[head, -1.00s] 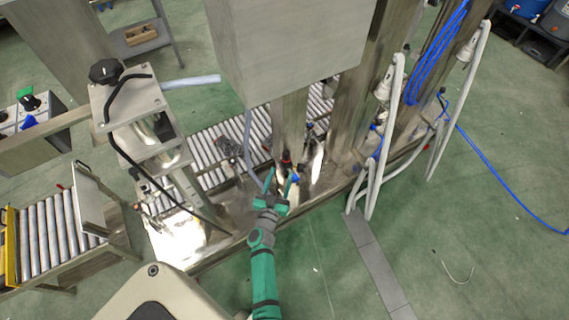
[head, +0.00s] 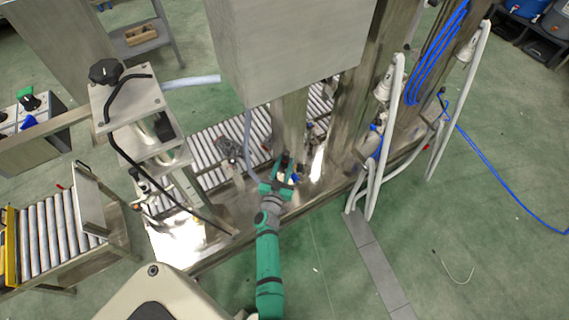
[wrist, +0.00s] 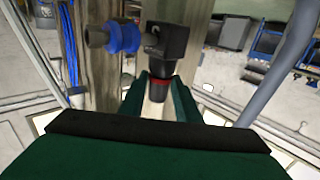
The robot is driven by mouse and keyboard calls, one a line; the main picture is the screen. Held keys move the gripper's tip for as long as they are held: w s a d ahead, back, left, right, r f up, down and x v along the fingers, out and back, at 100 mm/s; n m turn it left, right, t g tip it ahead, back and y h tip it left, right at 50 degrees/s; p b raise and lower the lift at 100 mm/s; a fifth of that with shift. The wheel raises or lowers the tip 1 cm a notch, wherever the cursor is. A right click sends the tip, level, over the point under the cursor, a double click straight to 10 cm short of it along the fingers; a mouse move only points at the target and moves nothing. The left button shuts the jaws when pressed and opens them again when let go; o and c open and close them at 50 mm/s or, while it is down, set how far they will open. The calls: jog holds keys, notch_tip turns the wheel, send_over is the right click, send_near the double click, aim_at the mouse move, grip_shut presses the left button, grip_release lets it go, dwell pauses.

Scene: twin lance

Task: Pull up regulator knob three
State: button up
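The regulator knob (wrist: 158,92) is dark with a red ring, under a black regulator body (wrist: 166,42) in the wrist view. It is at or between the fingertips of my gripper (wrist: 160,84), with one green finger on each side. The fingers stand apart; I cannot tell whether either touches the knob. In the head view my gripper (head: 284,172) is at the metal post above the rollers, and it hides most of the regulator. The knob's number is not readable.
A blue and grey fitting (wrist: 122,38) sticks out left of the regulator body. A grey hose (head: 247,138) hangs left of my gripper. A large metal box (head: 290,50) overhangs the area. White pipes (head: 385,140) stand to the right.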

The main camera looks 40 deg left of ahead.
jog(key=shift+r, duration=0.65)
grip_shut()
jog(key=o, duration=1.2)
grip_release()
jog(key=shift+o, duration=0.2)
jog(key=shift+s+d, duration=0.2)
jog(key=shift+s, duration=0.3)
jog(key=v, duration=0.9)
jog(key=shift+s, duration=0.4)
jog(key=shift+d, duration=0.15)
